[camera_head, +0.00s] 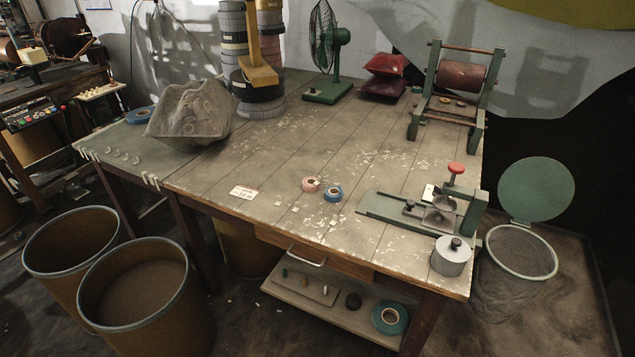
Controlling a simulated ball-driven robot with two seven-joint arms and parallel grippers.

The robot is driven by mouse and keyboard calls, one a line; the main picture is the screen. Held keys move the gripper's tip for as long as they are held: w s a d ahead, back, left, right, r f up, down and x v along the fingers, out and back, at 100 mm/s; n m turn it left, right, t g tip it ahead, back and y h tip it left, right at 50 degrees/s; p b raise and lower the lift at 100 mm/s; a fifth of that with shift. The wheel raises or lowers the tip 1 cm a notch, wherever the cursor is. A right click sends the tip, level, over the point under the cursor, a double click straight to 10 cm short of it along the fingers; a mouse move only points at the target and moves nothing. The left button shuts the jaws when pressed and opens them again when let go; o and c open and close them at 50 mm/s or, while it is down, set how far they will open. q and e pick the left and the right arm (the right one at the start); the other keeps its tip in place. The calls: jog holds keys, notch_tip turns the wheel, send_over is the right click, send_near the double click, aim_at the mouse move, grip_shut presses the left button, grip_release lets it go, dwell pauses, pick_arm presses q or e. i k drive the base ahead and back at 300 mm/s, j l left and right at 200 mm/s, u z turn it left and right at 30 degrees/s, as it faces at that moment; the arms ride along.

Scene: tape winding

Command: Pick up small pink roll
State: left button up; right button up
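A small pink roll (311,184) lies on the wooden table (270,165), near the middle of its front half. A small blue roll (333,193) lies just to its right, close beside it. Neither of my grippers shows in the head view, so nothing is seen holding or touching the pink roll.
A green press with a red knob (456,168) and a grey metal weight (451,256) stand at the right. A label card (243,192) lies left of the rolls. A grey bin (190,112), green fan (328,90) and roller stand (412,125) stand farther back.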

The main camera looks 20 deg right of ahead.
aim_at(308, 185)
jog(key=i+j+z, duration=0.25)
jog(key=i, duration=0.2)
jog(key=i+j+z, duration=0.1)
jog(key=i+z, duration=0.2)
jog(key=i, duration=0.15)
